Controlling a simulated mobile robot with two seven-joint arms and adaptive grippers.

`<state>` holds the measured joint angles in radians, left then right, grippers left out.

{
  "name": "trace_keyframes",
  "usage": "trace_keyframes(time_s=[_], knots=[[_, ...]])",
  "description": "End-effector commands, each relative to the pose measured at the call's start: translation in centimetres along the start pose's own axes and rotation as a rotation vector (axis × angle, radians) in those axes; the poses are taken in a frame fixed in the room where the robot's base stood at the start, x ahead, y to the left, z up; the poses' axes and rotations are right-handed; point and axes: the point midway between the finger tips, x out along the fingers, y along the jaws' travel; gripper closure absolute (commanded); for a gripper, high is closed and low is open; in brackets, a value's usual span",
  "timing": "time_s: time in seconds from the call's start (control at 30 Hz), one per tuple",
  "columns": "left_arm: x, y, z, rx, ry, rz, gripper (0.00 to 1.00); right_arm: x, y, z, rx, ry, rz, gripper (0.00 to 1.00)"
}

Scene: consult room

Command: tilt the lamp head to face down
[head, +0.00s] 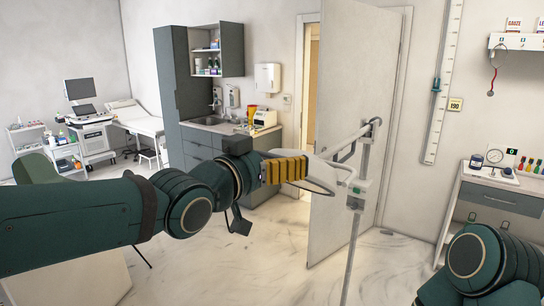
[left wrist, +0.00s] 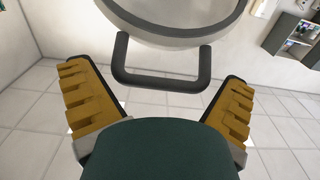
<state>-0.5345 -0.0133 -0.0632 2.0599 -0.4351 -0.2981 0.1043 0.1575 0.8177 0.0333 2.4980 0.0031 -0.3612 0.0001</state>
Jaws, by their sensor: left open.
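The lamp head (head: 322,176) is a pale round dish on an arm at the top of a slim white stand (head: 352,250). In the left wrist view the underside of the lamp head (left wrist: 180,32) fills the top, with a dark rim. A dark U-shaped handle (left wrist: 162,84) sticks out from it towards me. My left gripper (head: 306,168) is at the lamp head's left side. In the left wrist view its yellow-padded fingers (left wrist: 158,78) are spread wide, one on each side of the handle, with visible gaps. My right gripper is out of view.
An open door (head: 350,80) stands behind the lamp. A grey sink cabinet (head: 200,140) is behind my left arm. A drawer cart (head: 500,200) with small instruments is at the right. Open floor (head: 285,245) lies around the stand.

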Motion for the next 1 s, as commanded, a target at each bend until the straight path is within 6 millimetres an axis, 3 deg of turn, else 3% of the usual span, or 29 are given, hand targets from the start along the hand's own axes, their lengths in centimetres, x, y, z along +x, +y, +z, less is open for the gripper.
trace_keyframes(time_s=[0.07,0.2,0.23,0.27,1.0], knots=[[-0.01,0.00,0.00,0.000,0.000,0.000,0.00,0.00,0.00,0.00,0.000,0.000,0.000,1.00],[-0.02,0.01,0.01,0.000,0.000,0.000,0.49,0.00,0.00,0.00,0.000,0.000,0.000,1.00],[-0.02,0.01,0.01,0.000,0.000,0.000,0.60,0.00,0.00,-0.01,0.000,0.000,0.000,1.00],[-0.02,0.01,0.01,0.000,0.000,0.000,0.63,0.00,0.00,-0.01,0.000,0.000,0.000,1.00],[-0.05,0.08,0.11,-0.001,0.006,0.002,0.65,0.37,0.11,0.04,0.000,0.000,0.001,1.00]])
